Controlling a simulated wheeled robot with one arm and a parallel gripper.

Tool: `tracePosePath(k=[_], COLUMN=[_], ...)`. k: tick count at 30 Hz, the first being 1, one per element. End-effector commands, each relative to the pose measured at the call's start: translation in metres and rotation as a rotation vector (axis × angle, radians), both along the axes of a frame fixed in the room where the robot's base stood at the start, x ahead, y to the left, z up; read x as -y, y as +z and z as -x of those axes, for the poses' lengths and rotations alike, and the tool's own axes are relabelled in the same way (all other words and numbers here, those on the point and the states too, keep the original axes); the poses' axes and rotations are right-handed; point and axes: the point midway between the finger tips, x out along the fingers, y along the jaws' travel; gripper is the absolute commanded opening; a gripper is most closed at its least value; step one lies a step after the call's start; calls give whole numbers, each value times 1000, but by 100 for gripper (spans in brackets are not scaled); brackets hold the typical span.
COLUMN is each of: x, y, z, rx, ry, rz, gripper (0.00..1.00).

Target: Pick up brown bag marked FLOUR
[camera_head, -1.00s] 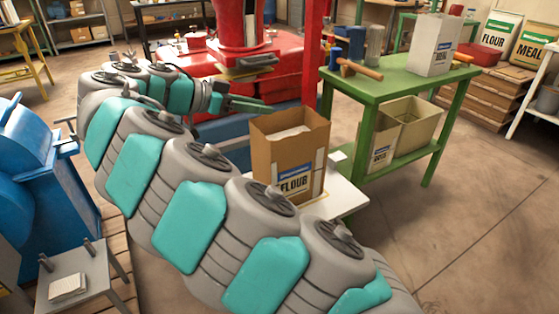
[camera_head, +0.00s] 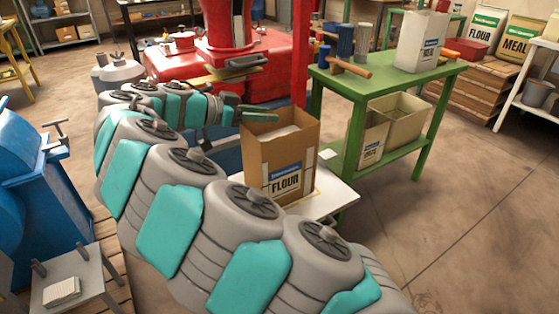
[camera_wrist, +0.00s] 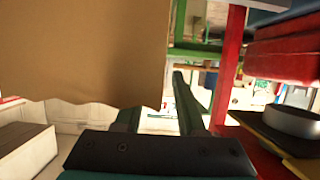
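The brown paper bag marked FLOUR (camera_head: 285,160) stands upright and open-topped on a small white table, its label facing the head camera. It also fills the upper left of the wrist view (camera_wrist: 80,50), with its wavy rim showing. My gripper (camera_head: 262,112) is at the bag's far left top edge. In the wrist view its two fingers (camera_wrist: 160,115) are apart; the bag hides the left finger's tip, and the right finger reaches forward past the bag's edge. I cannot tell whether the fingers touch the bag.
A green table (camera_head: 385,85) at right holds a white bag (camera_head: 422,45), a hammer (camera_head: 348,68) and cups. A red machine (camera_head: 270,70) and red post (camera_head: 300,60) stand behind. Blue machinery (camera_head: 40,180) is at left.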

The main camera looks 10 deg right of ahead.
Motion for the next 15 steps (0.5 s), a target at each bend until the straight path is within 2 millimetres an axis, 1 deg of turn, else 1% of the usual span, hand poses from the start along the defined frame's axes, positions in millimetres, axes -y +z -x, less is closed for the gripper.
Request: tracePosePath(k=[1, 3, 10, 15], x=[6, 11, 12, 12], y=[-1, -3, -4, -4], z=[-1, -2, -3, -3], rx=[-2, -3, -2, -1], ry=[-2, -3, -2, -1], rz=[1, 1, 1, 0], gripper=[39, 39, 38, 18])
